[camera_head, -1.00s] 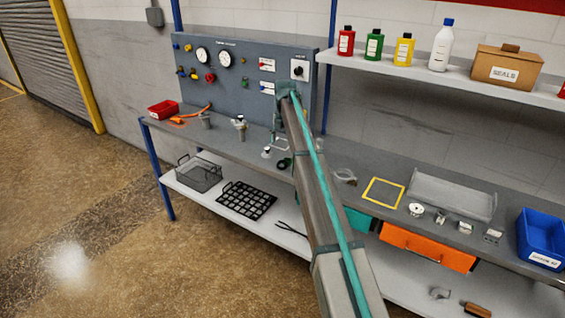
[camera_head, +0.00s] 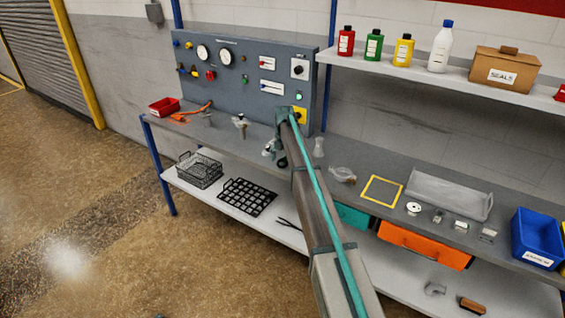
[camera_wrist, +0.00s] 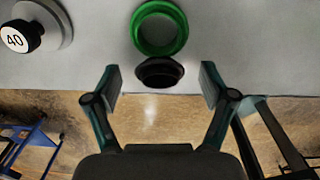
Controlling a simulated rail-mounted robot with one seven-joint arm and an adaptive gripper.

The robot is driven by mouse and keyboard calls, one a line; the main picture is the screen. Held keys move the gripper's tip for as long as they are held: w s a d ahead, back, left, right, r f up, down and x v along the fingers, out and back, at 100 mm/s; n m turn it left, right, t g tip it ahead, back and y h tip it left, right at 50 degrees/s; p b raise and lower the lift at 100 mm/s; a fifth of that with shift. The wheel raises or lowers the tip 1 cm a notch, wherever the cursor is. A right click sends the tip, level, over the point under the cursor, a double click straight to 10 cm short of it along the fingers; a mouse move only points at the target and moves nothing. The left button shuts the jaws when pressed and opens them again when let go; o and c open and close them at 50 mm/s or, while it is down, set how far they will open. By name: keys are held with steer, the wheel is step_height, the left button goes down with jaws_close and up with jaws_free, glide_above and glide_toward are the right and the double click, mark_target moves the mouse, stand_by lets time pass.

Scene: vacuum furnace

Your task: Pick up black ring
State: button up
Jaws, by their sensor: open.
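The black ring (camera_wrist: 160,73) lies near the edge of the grey bench top in the wrist view, in the middle of the picture. A green ring (camera_wrist: 160,28) lies just beyond it, touching or nearly touching it. My gripper (camera_wrist: 160,84) is open, with one finger on either side of the black ring in the picture and nothing between the pads. I cannot tell how high the fingers are above the bench. In the head view, my arm's end is over the bench in front of the gauge panel, and the rings there are too small and covered to tell apart.
A metal fitting with a black knob marked 40 (camera_wrist: 22,36) stands left of the rings. The gauge panel (camera_head: 240,85) rises behind. A yellow frame (camera_head: 382,191), a clear tray (camera_head: 449,193) and a blue bin (camera_head: 540,238) are to the right on the bench.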

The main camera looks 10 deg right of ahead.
steer(key=c, duration=0.9)
steer(key=shift+c, duration=0.2)
